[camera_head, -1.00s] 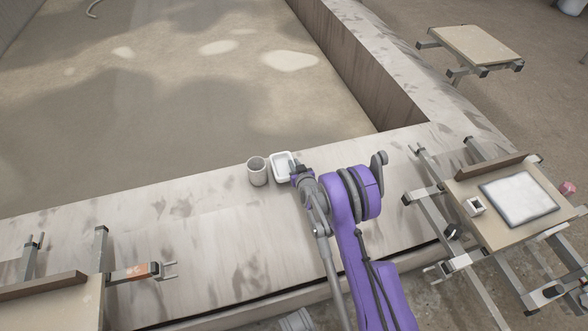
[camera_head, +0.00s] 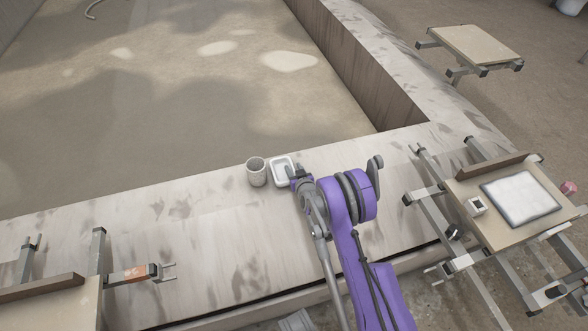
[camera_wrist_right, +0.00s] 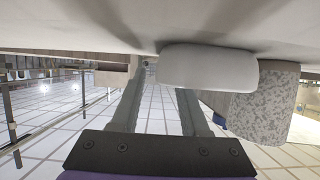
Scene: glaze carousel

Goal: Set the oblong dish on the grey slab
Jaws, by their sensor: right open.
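The oblong dish, a small white tray-like vessel (camera_head: 279,164), sits on the pale ledge beside a speckled cup (camera_head: 256,172). My right gripper (camera_head: 289,171) is open at the dish's right end, and one grey finger overlaps the dish in the head view. In the right wrist view the dish (camera_wrist_right: 215,68) covers the tip of one finger, and the other finger stands clear to its left. I cannot tell whether they touch. The grey slab (camera_head: 519,198), pale with a dark edge, lies on a board at the right. My left gripper is not in view.
A small white square pot (camera_head: 476,206) stands on the board (camera_head: 497,236) left of the slab. Metal frame arms surround that board. Another board (camera_head: 477,45) is at the far right. The ledge (camera_head: 200,235) left of the cup is clear.

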